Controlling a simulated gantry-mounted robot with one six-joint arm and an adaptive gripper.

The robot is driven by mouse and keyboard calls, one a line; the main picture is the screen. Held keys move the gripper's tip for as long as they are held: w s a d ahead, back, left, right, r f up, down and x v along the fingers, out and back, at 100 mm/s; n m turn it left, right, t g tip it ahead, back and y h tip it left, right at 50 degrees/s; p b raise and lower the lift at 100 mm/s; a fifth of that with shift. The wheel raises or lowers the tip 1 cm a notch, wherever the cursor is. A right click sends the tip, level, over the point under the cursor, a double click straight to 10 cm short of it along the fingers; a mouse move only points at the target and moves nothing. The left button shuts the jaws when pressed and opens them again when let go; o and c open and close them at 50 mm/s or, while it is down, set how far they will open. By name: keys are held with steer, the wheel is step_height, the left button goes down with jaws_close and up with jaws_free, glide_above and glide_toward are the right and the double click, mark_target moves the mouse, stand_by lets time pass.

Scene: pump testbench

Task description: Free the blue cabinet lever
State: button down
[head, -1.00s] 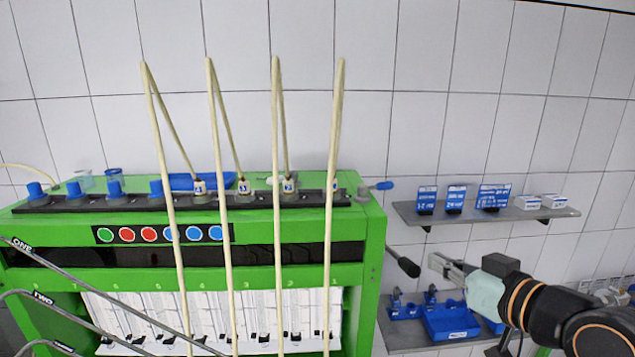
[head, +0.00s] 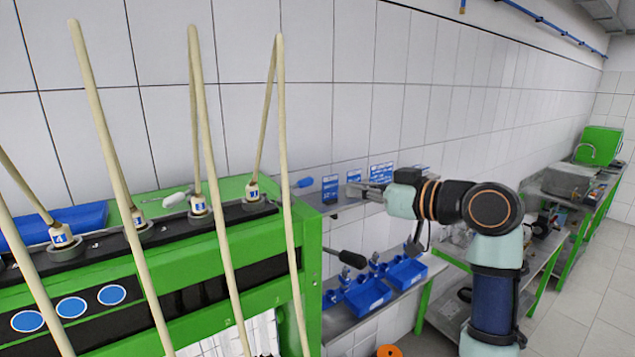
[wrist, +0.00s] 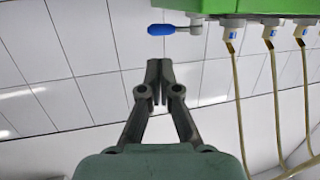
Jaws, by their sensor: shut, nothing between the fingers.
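The blue lever (head: 305,183) sticks out to the right from the top right end of the green cabinet (head: 310,250). In the wrist view its blue handle (wrist: 167,30) lies level on a grey stem, just beyond my fingertips. My gripper (head: 352,189) is shut and empty, to the right of the lever at about its height in the head view. In the wrist view my closed fingertips (wrist: 159,72) point toward the lever, with a gap between them and the handle.
A black-handled lever (head: 350,259) juts from the cabinet's right side below. Pale hoses (head: 210,180) rise above the cabinet front. A shelf with blue cards (head: 330,189) is behind my gripper; blue bins (head: 368,296) stand lower.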

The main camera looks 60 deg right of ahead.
mark_target(309, 183)
steer(key=p+x, duration=0.3)
steer(key=x, duration=0.7)
steer(key=shift+r, duration=0.2)
steer(key=shift+w+f, duration=0.2)
steer(key=shift+w, duration=0.25)
steer(key=shift+d, duration=0.1)
steer(key=shift+n+y, duration=0.3)
steer(key=shift+y, duration=0.1)
